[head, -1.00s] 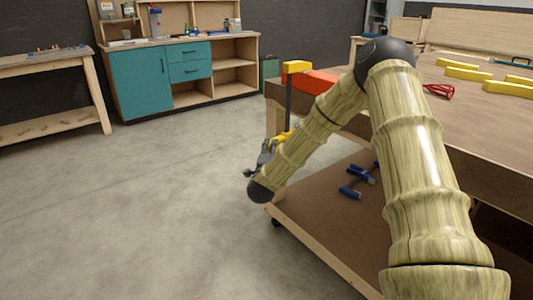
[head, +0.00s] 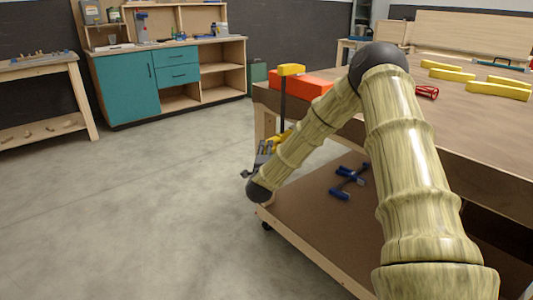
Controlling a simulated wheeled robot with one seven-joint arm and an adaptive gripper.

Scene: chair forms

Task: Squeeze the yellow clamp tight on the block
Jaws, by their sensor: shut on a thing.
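The yellow clamp (head: 291,70) hangs at the near left corner of the workbench, its yellow upper jaw over the orange-red block (head: 300,84). Its dark bar runs down beside the bench edge to a yellow lower part (head: 283,137). My gripper (head: 264,151) is at that lower part, below the bench top, and is shut on the clamp. My forearm hides part of the block and of the clamp's lower end. I cannot tell how tightly the lower jaw presses.
The workbench top (head: 460,120) carries several yellow pieces (head: 452,75) and a red tool (head: 427,92). Blue clamps (head: 348,182) lie on its lower shelf (head: 310,215). A teal cabinet (head: 128,88) and side bench (head: 40,68) stand behind. The floor at left is clear.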

